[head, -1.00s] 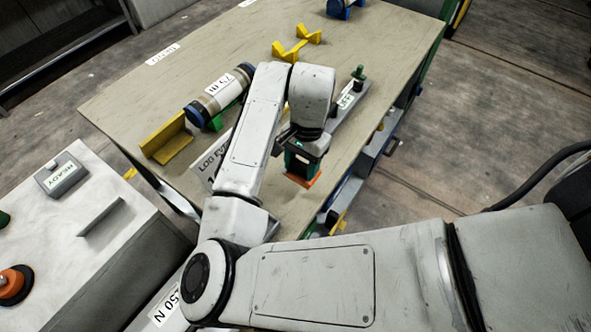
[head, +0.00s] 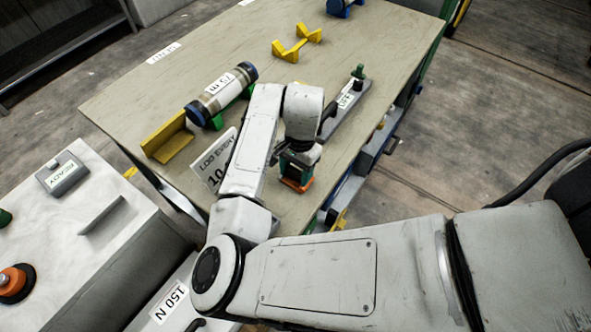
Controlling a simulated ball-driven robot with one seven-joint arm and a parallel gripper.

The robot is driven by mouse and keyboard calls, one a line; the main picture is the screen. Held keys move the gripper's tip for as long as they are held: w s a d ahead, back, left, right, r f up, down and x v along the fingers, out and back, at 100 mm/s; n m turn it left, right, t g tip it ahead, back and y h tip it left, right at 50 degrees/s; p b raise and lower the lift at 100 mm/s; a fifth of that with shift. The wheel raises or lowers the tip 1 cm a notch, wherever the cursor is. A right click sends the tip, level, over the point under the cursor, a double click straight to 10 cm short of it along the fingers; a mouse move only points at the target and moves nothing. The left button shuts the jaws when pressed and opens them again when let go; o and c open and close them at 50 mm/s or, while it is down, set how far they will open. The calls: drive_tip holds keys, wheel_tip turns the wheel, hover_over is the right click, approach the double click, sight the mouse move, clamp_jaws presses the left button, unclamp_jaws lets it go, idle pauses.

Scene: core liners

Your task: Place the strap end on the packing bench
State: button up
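The packing bench (head: 225,50) is a large beige table across the upper middle of the head view. My gripper (head: 297,178) hangs at the end of my arm over the bench's near right part, close to its near edge. A dark green block with an orange lower part shows at its tip. I cannot tell whether the orange part is the strap end or part of the gripper. The fingers are too small and covered to show whether they are open or shut. I cannot tell whether the tip touches the bench top. No other strap end is clearly visible.
A labelled core tube (head: 222,94) lies on green supports at the left of the bench, beside a yellow angle stop (head: 167,138). A yellow cradle (head: 297,43) stands farther back. A grey bar tool (head: 346,105) lies right of my gripper. A white sign (head: 219,160) stands near the front edge.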

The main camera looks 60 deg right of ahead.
drive_tip(key=o, duration=0.4)
drive_tip(key=r, duration=0.4)
drive_tip(key=d+r, duration=0.1)
drive_tip(key=r, duration=0.3)
drive_tip(key=r+b, duration=0.1)
drive_tip(key=r, duration=0.3)
drive_tip(key=shift+d+r, duration=0.1)
drive_tip(key=shift+d, duration=0.3)
